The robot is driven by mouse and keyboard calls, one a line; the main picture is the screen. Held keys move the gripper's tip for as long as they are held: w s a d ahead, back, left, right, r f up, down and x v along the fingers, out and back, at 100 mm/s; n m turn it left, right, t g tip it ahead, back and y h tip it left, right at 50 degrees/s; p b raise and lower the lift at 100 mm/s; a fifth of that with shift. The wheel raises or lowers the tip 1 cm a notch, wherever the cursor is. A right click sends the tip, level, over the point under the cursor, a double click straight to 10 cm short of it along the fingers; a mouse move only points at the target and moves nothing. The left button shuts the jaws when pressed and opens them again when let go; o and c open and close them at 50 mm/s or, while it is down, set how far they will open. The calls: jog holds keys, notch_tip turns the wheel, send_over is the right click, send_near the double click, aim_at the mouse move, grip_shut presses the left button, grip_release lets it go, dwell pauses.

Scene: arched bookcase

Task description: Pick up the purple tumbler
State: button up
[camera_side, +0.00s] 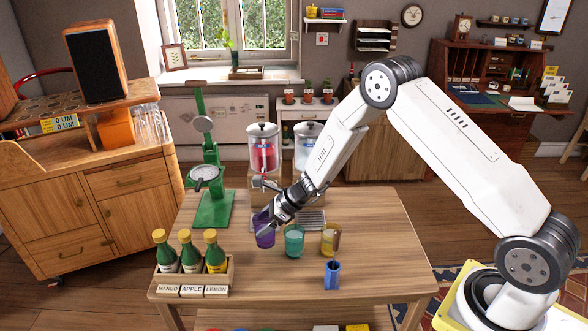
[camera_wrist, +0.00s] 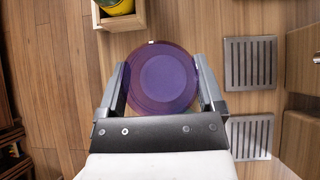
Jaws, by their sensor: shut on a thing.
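The purple tumbler (camera_side: 264,232) is at the left end of a row of tumblers in the side view. In the wrist view the tumbler (camera_wrist: 165,82) shows as a round purple shape between the two fingers. My gripper (camera_wrist: 163,92) is shut on it, one finger on each side. In the side view my gripper (camera_side: 273,219) reaches down to the tumbler from the upper right. I cannot tell from these frames whether the tumbler's base touches the table.
A wooden bottle crate (camera_side: 226,282) stands at the front left. The green press (camera_side: 212,205) and drink dispensers (camera_side: 263,150) are behind. The table's right side (camera_side: 390,240) is clear.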

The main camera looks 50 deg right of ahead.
jog(key=s+r, duration=0.6)
jog(key=s, duration=0.4)
jog(key=shift+s+d, duration=0.25)
dwell(0.4)
notch_tip(320, 180, up, 5)
jog(key=s+d+m+t+h, duration=0.1)
jog(key=s+d+m+h, duration=0.1)
jog(key=d, duration=1.2)
jog(key=s+d+m+t+h, duration=0.1)
jog(key=s+d+m, duration=0.2)
jog(key=d, duration=1.1)
notch_tip(320, 180, down, 16)
jog(key=shift+w+a+r, duration=0.2)
jog(key=shift+a, duration=0.15)
